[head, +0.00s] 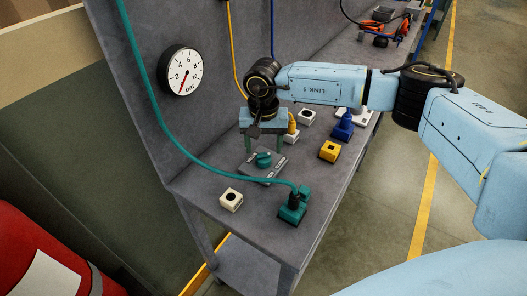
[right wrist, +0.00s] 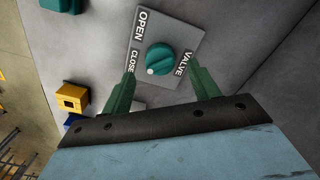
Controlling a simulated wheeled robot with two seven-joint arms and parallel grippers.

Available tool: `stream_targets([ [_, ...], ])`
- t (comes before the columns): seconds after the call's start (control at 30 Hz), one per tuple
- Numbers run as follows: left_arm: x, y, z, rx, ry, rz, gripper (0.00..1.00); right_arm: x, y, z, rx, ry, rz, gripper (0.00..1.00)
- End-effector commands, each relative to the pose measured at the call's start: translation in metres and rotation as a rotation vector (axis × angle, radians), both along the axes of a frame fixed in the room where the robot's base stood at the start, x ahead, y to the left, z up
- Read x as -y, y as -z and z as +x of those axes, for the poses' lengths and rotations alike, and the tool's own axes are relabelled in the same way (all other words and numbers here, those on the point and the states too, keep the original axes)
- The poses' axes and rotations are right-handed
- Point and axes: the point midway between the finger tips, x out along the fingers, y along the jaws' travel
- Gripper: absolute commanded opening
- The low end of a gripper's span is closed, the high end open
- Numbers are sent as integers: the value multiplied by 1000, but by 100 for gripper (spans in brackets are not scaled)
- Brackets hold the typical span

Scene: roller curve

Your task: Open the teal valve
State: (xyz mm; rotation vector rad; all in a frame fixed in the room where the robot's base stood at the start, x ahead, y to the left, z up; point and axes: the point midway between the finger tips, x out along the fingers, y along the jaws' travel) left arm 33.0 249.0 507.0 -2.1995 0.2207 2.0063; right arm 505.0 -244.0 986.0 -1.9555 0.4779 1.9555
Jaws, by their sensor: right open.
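The teal valve (head: 263,158) is a round knob on a grey label plate on the bench. It also shows in the right wrist view (right wrist: 161,57), where the plate (right wrist: 178,28) reads OPEN, CLOSE and VALVE. A white dot on the knob sits at its lower left, on the side of the word CLOSE. My right gripper (head: 265,145) is above the knob, pointing down, open and empty. In the right wrist view its two green fingers (right wrist: 160,74) stand apart, one to each side of the knob's near edge. I see no contact. My left gripper is not in view.
A teal plug with its hose sits in a teal box (head: 293,208) nearby. A white box (head: 231,200), a yellow box (head: 330,151) and a blue plug (head: 343,128) stand around the valve. A pressure gauge (head: 181,74) is on the back panel.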

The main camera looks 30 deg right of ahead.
Motion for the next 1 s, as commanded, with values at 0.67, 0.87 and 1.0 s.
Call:
stream_targets([
  [0.67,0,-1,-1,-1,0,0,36,0,32,0,0,0,1,50],
  [0.87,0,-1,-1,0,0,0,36,0,32,0,1,0,2,24],
  [1.0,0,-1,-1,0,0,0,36,0,32,0,1,2,2,16],
])
